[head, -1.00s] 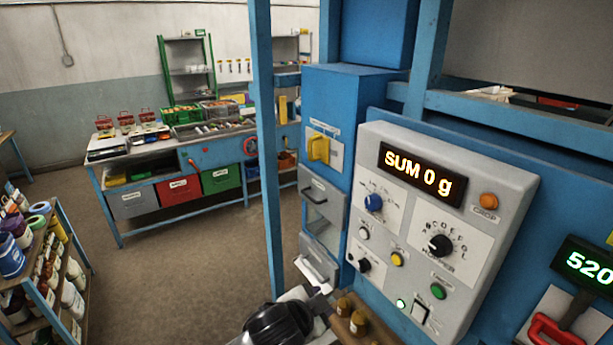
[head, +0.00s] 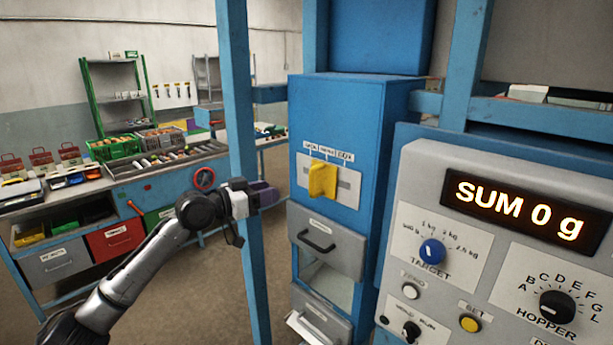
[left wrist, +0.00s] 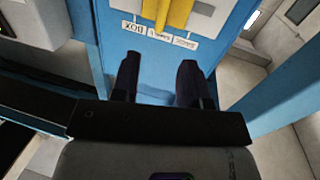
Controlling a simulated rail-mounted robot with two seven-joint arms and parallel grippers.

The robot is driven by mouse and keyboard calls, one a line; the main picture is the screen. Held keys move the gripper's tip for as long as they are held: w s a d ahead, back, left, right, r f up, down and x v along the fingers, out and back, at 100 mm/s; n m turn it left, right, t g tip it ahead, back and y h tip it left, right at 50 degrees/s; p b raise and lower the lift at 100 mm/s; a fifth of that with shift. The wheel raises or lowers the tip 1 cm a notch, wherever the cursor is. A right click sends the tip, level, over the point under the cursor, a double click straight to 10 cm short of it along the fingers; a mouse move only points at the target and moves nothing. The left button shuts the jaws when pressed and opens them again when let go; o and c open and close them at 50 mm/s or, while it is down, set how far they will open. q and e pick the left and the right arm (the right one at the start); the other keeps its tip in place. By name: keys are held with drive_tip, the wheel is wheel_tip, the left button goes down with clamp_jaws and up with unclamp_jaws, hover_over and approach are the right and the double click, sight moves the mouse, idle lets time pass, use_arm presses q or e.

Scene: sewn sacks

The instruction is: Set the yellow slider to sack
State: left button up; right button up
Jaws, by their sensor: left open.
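The yellow slider (head: 322,180) sits in a pale slot plate on the front of a blue box-shaped housing (head: 345,125). It stands near the middle of its slot, under a row of three small labels too small to read reliably here. In the left wrist view the slider (left wrist: 172,12) shows at the top edge, by labels of which one reads BOX. My left gripper (head: 252,203) is left of the housing, beside the blue post, apart from the slider. In the left wrist view its two fingers (left wrist: 158,82) are spread and empty. My right gripper is out of view.
A blue post (head: 237,130) stands left of the housing. Below the slider is a grey drawer front with a handle (head: 318,240). On the right a grey control panel (head: 480,260) carries knobs and a display reading SUM 0 g. A workbench with bins stands behind on the left.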

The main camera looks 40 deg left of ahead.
sight(310, 177)
use_arm(q)
drive_tip(key=shift+r+p+x, duration=0.2)
drive_tip(key=shift+p+x, duration=0.75)
drive_tip(key=shift+x, duration=2.5)
drive_tip(key=shift+r+p+x, duration=0.2)
drive_tip(key=shift+p+x, duration=0.7)
drive_tip(key=shift+x, duration=2.55)
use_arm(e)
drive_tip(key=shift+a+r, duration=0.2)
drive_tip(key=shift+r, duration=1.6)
use_arm(q)
drive_tip(key=shift+a, duration=0.2)
drive_tip(key=shift+c, duration=0.5)
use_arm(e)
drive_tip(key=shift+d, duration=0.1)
use_arm(q)
drive_tip(key=shift+c, duration=0.8)
clamp_jaws()
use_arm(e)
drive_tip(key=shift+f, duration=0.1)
